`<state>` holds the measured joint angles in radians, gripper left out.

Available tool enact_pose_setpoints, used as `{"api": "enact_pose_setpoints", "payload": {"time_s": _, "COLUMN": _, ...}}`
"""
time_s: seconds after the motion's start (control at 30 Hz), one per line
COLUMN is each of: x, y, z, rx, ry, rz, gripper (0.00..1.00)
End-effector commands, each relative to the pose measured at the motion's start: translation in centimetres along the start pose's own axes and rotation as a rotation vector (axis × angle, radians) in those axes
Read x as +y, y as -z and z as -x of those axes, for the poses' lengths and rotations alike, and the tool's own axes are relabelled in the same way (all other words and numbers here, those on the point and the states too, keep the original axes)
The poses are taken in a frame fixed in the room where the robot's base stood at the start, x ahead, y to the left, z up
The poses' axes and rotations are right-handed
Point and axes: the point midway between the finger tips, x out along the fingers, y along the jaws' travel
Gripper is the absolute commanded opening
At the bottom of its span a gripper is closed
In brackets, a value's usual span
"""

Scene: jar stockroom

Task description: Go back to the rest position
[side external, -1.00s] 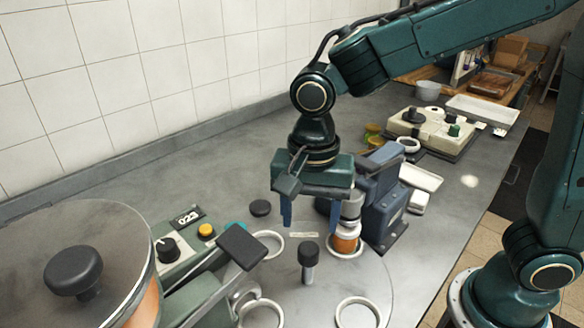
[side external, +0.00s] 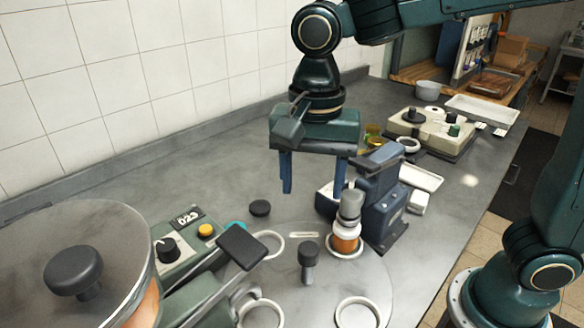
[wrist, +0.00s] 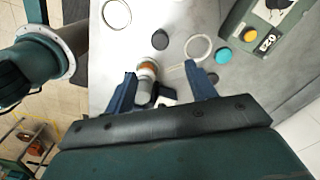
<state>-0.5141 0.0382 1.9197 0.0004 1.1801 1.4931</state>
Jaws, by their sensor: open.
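My gripper (side external: 313,180) is open and empty, with its two blue fingers pointing down above the worktop. Its fingers also show in the wrist view (wrist: 160,85). A jar with an orange body and a grey top (side external: 346,235) stands upright in a white ring on the round plate, below and to the right of the fingers. The jar also shows in the wrist view (wrist: 147,70), close to the left finger and partly overlapped by the gripper. No contact shows between the fingers and the jar.
A blue device (side external: 378,200) stands right behind the jar. A black-knobbed post (side external: 309,258) and several white rings (side external: 357,312) are on the round plate. A green control box (side external: 178,248) and large lidded drum (side external: 95,262) stand at left.

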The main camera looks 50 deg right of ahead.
Motion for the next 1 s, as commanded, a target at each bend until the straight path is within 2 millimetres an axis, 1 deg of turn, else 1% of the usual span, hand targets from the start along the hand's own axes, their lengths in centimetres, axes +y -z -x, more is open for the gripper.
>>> {"api": "enact_pose_setpoints", "payload": {"time_s": 0.17, "x": 0.9, "y": 0.8, "z": 0.5, "rx": 0.003, "ry": 0.022, "rz": 0.038, "gripper": 0.56}}
{"api": "enact_pose_setpoints", "payload": {"time_s": 0.27, "x": 2.0, "y": 1.6, "z": 0.9, "rx": 0.009, "ry": 0.049, "rz": 0.088, "gripper": 0.56}}
{"api": "enact_pose_setpoints", "payload": {"time_s": 0.37, "x": 3.5, "y": 2.6, "z": 1.5, "rx": 0.022, "ry": 0.084, "rz": 0.158, "gripper": 0.56}}
{"api": "enact_pose_setpoints", "payload": {"time_s": 0.5, "x": 6.0, "y": 4.1, "z": 2.2, "rx": 0.055, "ry": 0.139, "rz": 0.279, "gripper": 0.56}}
{"api": "enact_pose_setpoints", "payload": {"time_s": 0.7, "x": 9.9, "y": 5.7, "z": 2.7, "rx": 0.130, "ry": 0.204, "rz": 0.459, "gripper": 0.56}}
{"api": "enact_pose_setpoints", "payload": {"time_s": 1.0, "x": 15.5, "y": 7.0, "z": 2.4, "rx": 0.289, "ry": 0.256, "rz": 0.726, "gripper": 0.56}}
